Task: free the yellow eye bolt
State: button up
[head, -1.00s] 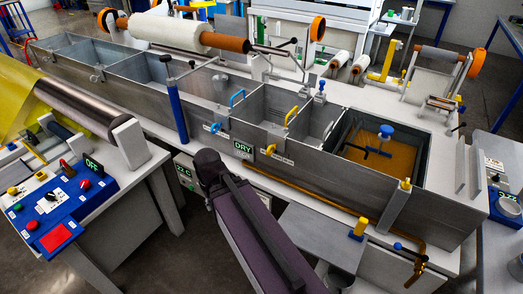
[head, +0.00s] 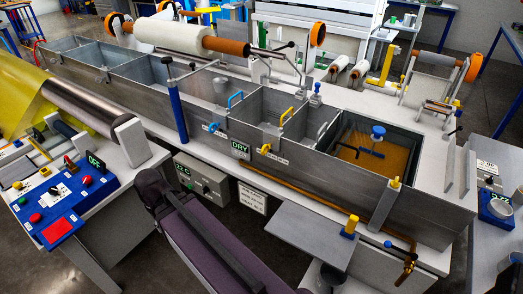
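A yellow knob (head: 394,183) tops a grey upright bracket (head: 384,206) on the front wall of the resin bath's right end. It may be the yellow eye bolt's head, but it is too small to tell. Another small yellow piece (head: 351,222) stands with a blue part at the right end of a grey shelf below the bath. A yellow valve handle (head: 265,149) and a yellow gate handle (head: 287,115) are further left on the tank. My dark arm crosses the bottom centre, well left of the bracket. My gripper is not in view.
The rightmost tank compartment holds amber resin (head: 372,152) and a blue-knobbed stirrer (head: 377,132). A brass pipe (head: 330,205) runs along the tank front. The grey shelf (head: 310,234) juts out below. A blue control panel (head: 65,205) stands left. Floor is open between.

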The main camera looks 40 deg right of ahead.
aim_at(267, 146)
jog(key=u, duration=0.1)
jog(key=k, duration=1.8)
jog(key=z, duration=0.35)
jog(key=i, duration=1)
